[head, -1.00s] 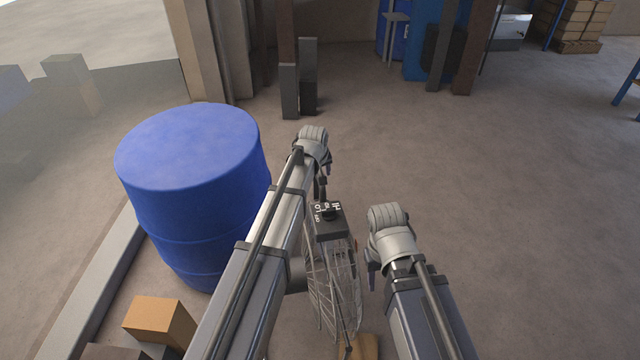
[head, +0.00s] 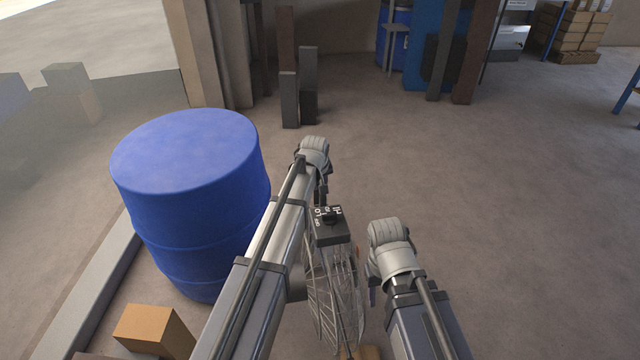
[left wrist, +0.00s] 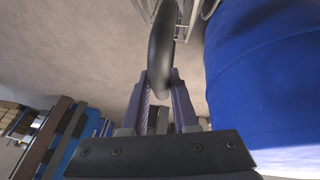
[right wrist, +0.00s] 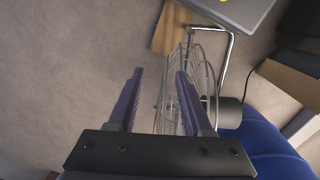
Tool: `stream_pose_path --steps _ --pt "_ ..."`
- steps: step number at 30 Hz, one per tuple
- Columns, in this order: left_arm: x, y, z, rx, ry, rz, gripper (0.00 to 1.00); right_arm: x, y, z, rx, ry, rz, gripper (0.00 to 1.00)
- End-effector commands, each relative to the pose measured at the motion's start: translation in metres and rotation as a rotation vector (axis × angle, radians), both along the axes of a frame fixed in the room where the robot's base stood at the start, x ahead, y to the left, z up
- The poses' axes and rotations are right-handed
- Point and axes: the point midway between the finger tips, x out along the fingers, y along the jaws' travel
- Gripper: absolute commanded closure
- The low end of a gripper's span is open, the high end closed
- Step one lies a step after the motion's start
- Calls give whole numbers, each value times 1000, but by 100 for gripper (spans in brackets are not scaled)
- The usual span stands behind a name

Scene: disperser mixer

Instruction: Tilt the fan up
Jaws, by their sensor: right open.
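The fan has a wire cage (head: 330,295), seen nearly edge-on between my two arms in the head view. A black control box (head: 331,226) with white markings sits at its top. In the left wrist view my left gripper (left wrist: 165,85) has its fingers closed on both sides of a dark, rounded bar (left wrist: 162,45), which looks like a handle of the fan. In the head view my left arm largely hides that gripper. My right gripper (right wrist: 160,75) is open and empty, just right of the cage in the head view. The cage also shows beside its right finger (right wrist: 178,105).
A blue drum (head: 190,200) stands close to the left of my left arm. A cardboard box (head: 155,328) lies at the lower left. Grey posts (head: 290,100) stand behind. The floor (head: 500,200) to the right is clear.

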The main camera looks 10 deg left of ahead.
Motion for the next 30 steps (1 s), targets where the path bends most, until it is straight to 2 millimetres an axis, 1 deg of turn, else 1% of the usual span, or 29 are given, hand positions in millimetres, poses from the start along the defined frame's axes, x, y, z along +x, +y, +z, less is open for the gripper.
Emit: stream_pose_path --steps 1,6,30 --pt "0 0 0 0 0 0 82 0 0 0 0 0 0 50" --pt "0 0 0 0 0 0 100 0 0 0 0 0 0 50" --pt "0 0 0 -1 0 0 100 0 0 0 0 0 0 50"
